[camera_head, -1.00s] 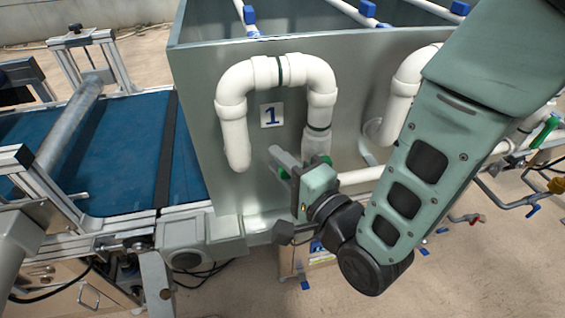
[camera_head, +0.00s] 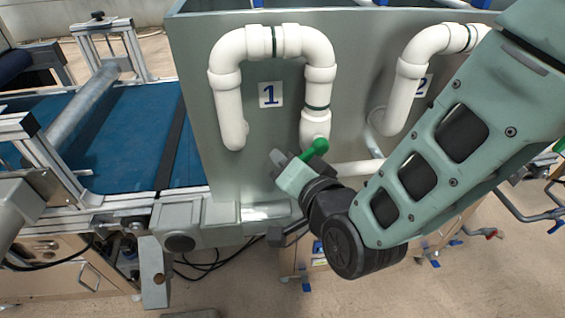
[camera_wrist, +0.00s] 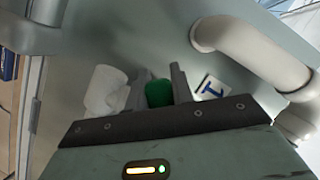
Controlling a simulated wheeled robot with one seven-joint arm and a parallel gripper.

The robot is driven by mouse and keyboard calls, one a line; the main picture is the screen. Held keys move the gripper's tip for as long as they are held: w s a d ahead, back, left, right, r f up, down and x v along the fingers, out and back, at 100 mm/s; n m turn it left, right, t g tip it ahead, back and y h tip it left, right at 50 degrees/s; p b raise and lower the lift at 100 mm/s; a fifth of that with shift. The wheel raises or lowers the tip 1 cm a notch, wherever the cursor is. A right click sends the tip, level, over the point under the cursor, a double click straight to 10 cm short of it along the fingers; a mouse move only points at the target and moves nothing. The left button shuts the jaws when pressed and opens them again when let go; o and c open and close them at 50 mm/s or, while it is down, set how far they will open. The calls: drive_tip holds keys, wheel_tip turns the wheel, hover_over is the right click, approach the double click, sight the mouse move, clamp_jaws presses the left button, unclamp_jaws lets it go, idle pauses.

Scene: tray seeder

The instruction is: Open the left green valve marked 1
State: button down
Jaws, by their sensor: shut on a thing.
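The green valve handle (camera_head: 316,148) sits on the white pipe (camera_head: 314,124) below the plate marked 1 (camera_head: 271,94). In the head view its knobbed end points up and to the right. My gripper (camera_head: 285,160) is at the handle, its fingers pointing up and to the left. In the wrist view the green handle (camera_wrist: 158,93) lies between the two fingers of my gripper (camera_wrist: 155,82), which are shut on it. The rest of the valve is mostly hidden behind my gripper. The 1 plate also shows in the wrist view (camera_wrist: 211,88).
The grey tank wall (camera_head: 188,60) stands right behind the pipes. A second white pipe (camera_head: 408,80) with a plate marked 2 (camera_head: 422,86) is to the right. A blue conveyor belt (camera_head: 130,135) lies to the left.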

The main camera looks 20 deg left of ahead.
drive_tip(key=shift+w+d+f+n+h, duration=0.25)
drive_tip(key=shift+d+f+n+h, duration=0.25)
drive_tip(key=shift+n, duration=0.2)
drive_tip(key=shift+b, duration=0.3)
drive_tip(key=c, duration=1.2)
unclamp_jaws()
